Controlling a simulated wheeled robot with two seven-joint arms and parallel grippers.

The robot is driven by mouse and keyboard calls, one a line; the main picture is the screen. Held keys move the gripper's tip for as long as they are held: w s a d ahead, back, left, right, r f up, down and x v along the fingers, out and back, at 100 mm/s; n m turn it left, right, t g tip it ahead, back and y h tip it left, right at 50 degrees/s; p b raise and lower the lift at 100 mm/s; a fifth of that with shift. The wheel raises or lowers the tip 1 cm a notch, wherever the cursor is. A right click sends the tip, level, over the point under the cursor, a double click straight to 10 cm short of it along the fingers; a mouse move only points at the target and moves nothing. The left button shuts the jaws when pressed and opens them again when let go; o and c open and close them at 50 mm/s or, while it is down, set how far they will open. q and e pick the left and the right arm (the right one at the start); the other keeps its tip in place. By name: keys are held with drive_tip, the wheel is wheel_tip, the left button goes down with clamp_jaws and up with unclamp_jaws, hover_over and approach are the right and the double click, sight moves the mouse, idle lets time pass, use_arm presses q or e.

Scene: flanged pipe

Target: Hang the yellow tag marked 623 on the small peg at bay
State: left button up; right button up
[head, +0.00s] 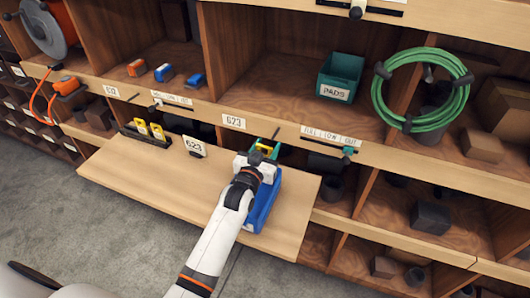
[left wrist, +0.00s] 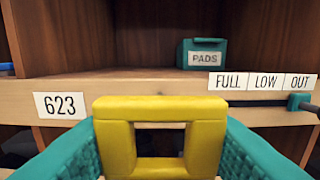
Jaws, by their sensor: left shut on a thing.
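My left gripper (head: 264,149) is shut on a yellow tag (left wrist: 158,108), a thick frame with a square opening. In the left wrist view the tag sits between the teal fingers of the gripper (left wrist: 158,150), upright, in front of the shelf edge. No number shows on its visible face. A small dark peg (head: 276,132) seems to stick out by the gripper in the head view. In the wrist view the tag may hide it. My right gripper is not in view.
A fold-out board (head: 130,179) carries a black rack (head: 130,133) with yellow tags, a 623 card (head: 194,147) and a blue tray (head: 264,208). A FULL/LOW/OUT strip (head: 331,136) with a teal slider (head: 348,151) is to the right. A PADS bin (head: 340,77) stands in the bay.

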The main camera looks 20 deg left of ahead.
sight(276, 132)
use_arm(q)
drive_tip(key=shift+w+f, duration=0.2)
drive_tip(key=shift+w, duration=0.25)
drive_tip(key=shift+w+d+f+b, duration=0.1)
drive_tip(key=shift+w+f+b, duration=0.05)
drive_tip(key=shift+w+b, duration=0.95)
drive_tip(key=shift+w+f+b, duration=0.1)
drive_tip(key=shift+w+b, duration=0.75)
drive_tip(key=shift+w, duration=0.3)
drive_tip(key=shift+w+f+b, duration=0.15)
drive_tip(key=shift+w+b, duration=0.8)
drive_tip(key=shift+w, duration=0.25)
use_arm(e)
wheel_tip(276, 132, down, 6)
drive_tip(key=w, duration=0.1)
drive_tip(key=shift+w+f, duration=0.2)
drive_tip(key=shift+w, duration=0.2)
use_arm(q)
drive_tip(key=shift+r, duration=0.2)
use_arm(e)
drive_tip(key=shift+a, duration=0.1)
